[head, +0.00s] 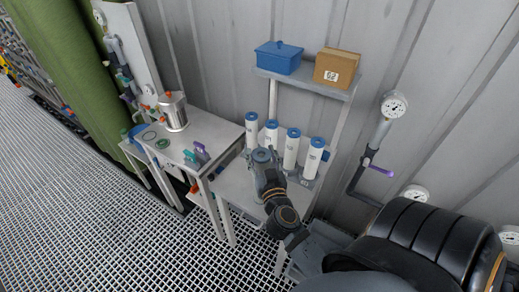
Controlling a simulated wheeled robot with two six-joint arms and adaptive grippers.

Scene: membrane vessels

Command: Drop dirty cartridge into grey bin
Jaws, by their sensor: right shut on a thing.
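My right gripper (267,180) reaches over the front of the white table and is shut on a dull grey cylinder (262,156), which looks like the dirty cartridge. Its lower part is hidden behind my gripper. Several white cartridges with blue caps (291,150) stand upright in a row just behind it, at the back of the table. I cannot make out a grey bin for certain; a grey boxy shape (322,241) is partly hidden near my arm at the lower middle. My left gripper is not in view.
A side table (215,128) at the left carries a metal vessel (173,111) and small parts. A shelf above the cartridges holds a blue box (278,58) and a cardboard box (336,69). Gauges and pipes line the wall at right. Grating floor at lower left is clear.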

